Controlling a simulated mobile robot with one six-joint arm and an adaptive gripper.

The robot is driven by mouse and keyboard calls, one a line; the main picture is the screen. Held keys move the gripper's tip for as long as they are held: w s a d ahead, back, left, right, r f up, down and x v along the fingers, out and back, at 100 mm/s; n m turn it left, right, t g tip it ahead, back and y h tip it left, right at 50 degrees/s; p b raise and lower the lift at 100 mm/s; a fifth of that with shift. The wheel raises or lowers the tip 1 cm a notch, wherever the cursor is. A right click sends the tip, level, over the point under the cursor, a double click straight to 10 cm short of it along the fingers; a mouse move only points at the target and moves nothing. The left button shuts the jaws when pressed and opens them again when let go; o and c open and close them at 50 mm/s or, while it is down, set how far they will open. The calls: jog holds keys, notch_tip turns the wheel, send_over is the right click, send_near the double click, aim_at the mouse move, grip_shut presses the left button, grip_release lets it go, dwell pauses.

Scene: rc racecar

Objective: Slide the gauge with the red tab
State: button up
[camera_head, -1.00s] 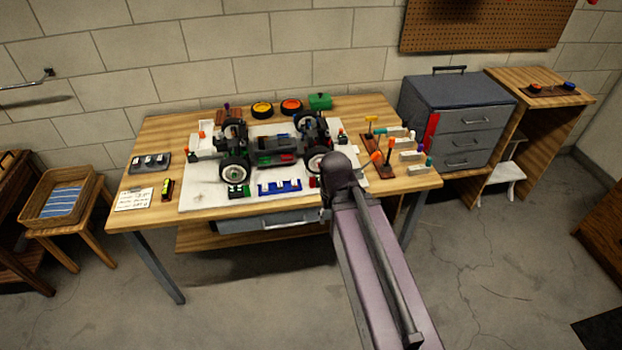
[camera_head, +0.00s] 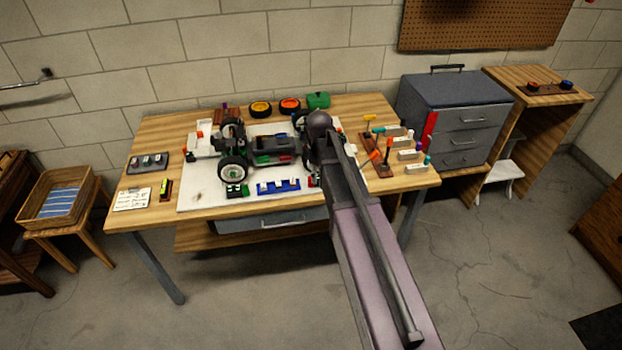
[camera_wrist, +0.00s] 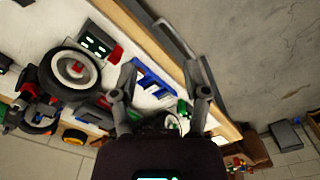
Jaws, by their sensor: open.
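A dark green block with white marks (camera_head: 237,189) stands on the white mat by the car's near left wheel. In the wrist view this block (camera_wrist: 95,41) has a red piece (camera_wrist: 115,53) beside it, which may be the red tab. A small red piece (camera_head: 313,181) also shows at the mat's near right. I cannot tell which belongs to the gauge. My gripper (camera_wrist: 162,88) is open and empty in the wrist view, its fingers apart with a blue rack (camera_wrist: 152,80) seen beyond and between them. In the head view my arm hides the fingers.
The car (camera_head: 268,150) fills the middle of the mat, with its near left wheel (camera_head: 233,166) close to the block. The blue rack (camera_head: 279,186) is near the front edge. Upright colored-handled tools (camera_head: 388,150) stand at the right.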

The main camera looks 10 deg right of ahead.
jog(key=w+n, duration=0.7)
jog(key=w, duration=0.5)
jog(key=shift+f, duration=0.15)
notch_tip(320, 180, down, 14)
jog(key=b, duration=1.3)
jog(key=shift+r+b, duration=0.25)
jog(key=shift+b, duration=0.15)
grip_shut()
